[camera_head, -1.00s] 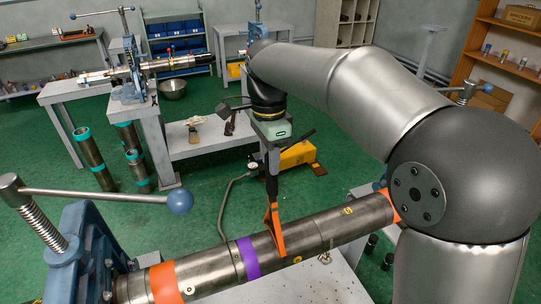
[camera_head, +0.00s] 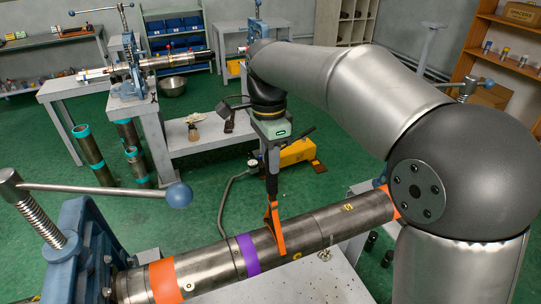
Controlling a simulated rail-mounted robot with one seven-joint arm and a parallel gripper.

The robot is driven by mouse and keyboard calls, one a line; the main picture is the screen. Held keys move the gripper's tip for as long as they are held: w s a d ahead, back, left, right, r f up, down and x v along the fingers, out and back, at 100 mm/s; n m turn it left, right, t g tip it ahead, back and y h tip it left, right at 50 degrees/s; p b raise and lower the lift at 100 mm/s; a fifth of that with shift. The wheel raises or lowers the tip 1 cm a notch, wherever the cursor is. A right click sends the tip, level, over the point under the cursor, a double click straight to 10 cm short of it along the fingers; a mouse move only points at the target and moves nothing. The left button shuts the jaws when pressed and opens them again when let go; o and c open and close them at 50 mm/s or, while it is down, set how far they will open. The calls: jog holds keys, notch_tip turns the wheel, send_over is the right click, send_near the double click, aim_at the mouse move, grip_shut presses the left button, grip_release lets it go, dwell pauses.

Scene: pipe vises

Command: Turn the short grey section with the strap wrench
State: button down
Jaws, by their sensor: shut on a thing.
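A long grey pipe (camera_head: 355,211) lies across the foreground, with an orange band (camera_head: 165,282) and a purple band (camera_head: 248,254) on its left part. The short grey section (camera_head: 302,235) appears to lie between the purple band and a seam to its right. My gripper (camera_head: 271,170) is above the pipe, shut on the strap wrench's dark handle (camera_head: 272,187). The wrench's orange strap (camera_head: 277,238) hangs from the handle and crosses the pipe's top and near side, right of the purple band. The pipe's underside is hidden, so I cannot tell whether the strap fully encircles it.
A blue vise (camera_head: 85,250) with a long ball-ended bar (camera_head: 110,191) stands at the pipe's left end. A grey bench (camera_head: 335,278) is below the pipe. A yellow pump unit (camera_head: 297,151) is on the green floor behind. A second vise bench (camera_head: 152,130) stands back left.

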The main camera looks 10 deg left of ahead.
jog(key=shift+s+f, duration=0.1)
jog(key=shift+f, duration=0.6)
dwell(1.1)
jog(key=shift+b, duration=0.4)
jog(key=shift+s+d+f+b, duration=0.15)
jog(key=shift+s+d+b, duration=0.3)
jog(key=shift+b, duration=0.35)
jog(key=shift+s, duration=0.1)
jog(key=shift+w+a+p, duration=0.2)
jog(key=shift+p, duration=0.45)
jog(key=shift+w, duration=0.15)
jog(key=shift+p, duration=0.3)
